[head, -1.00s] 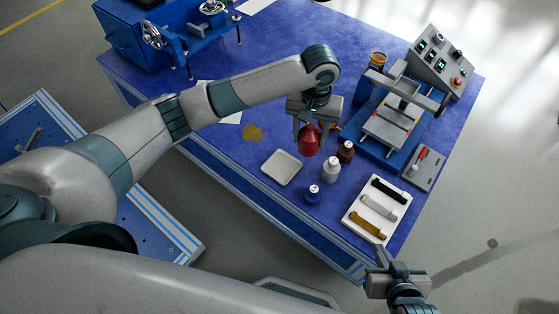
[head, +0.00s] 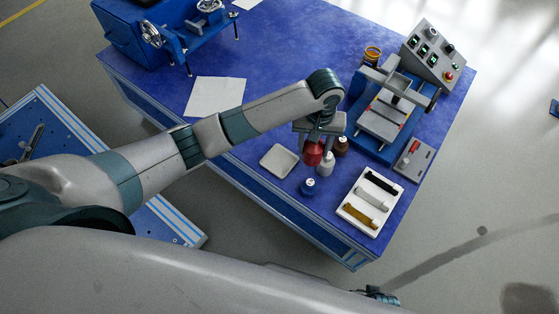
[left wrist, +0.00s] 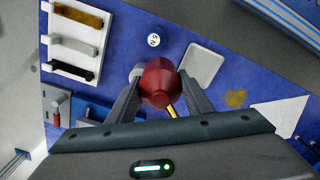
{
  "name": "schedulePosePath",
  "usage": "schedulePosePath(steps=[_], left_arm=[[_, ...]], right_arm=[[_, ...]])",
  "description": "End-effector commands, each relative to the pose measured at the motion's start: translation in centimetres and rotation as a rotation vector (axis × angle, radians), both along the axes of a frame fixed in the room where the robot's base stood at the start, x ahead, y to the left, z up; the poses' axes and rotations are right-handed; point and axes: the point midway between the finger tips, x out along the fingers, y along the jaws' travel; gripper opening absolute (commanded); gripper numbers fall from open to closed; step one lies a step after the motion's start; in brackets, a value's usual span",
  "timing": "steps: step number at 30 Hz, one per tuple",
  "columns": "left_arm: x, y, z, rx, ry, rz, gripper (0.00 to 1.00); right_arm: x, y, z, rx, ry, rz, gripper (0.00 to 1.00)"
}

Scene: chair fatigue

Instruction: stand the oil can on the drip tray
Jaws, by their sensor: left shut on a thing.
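The red oil can (head: 313,153) is held between the fingers of my left gripper (head: 315,143), just right of the drip tray. In the left wrist view, the can (left wrist: 158,82) sits between both fingers, with a yellow spout or stem below it. The drip tray (head: 279,161) is a pale, shallow, square dish lying empty on the blue bench. It also shows in the left wrist view (left wrist: 204,66), right of the can. The can's base and its height over the bench are hard to tell. Only a small part of my right gripper (head: 381,295) shows at the bottom edge.
A white tray of strips (head: 350,211) lies front right. A blue press (head: 383,124) stands behind. A yellow stain (left wrist: 236,97) lies beyond the tray.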

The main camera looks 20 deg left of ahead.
Motion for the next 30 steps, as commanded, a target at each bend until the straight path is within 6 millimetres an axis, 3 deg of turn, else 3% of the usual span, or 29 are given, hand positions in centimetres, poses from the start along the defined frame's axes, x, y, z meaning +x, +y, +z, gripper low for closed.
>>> schedulePosePath(steps=[17,23,30], left_arm=[[0.1,0.3,-0.1,0.0,-0.001,0.0,0.1],[0.2,2.4,-1.3,0.003,0.0,0.003,0.1],[0.7,6.6,-3.9,0.003,0.001,0.002,0.1]], right_arm=[[-0.3,0.0,-0.7,0.001,0.001,0.0,0.0],[-0.3,0.0,-0.7,0.001,0.001,0.0,0.0],[-0.3,0.0,-0.7,0.001,0.001,0.0,0.0]])
